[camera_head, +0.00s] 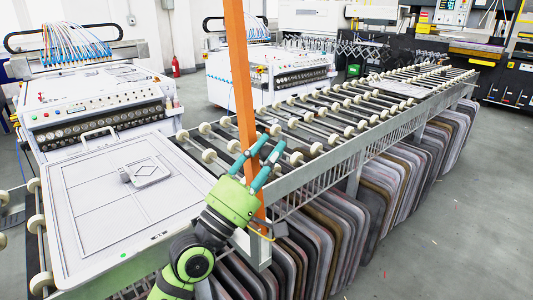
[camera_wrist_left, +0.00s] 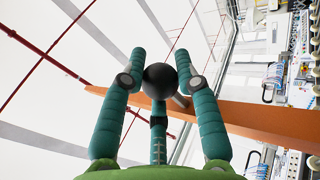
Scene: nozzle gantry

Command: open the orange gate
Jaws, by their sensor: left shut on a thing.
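The orange gate (camera_head: 240,62) is a long flat bar. In the head view it stands nearly upright, leaning slightly to the left at its top, which runs out of the picture. Its lower end is at the near side of the roller conveyor, partly behind my left gripper (camera_head: 265,150). In the left wrist view the orange gate (camera_wrist_left: 255,121) runs off to the right. A round black knob (camera_wrist_left: 160,80) sits between the teal fingers of my left gripper (camera_wrist_left: 160,78), which is shut on it. My right gripper is not in view.
A roller conveyor (camera_head: 310,138) runs from the near left to the far right, with many rounded panels (camera_head: 385,190) hanging below it. A white framed panel (camera_head: 105,200) lies at the left. White machines (camera_head: 95,100) stand behind. Grey floor (camera_head: 450,240) is free at the right.

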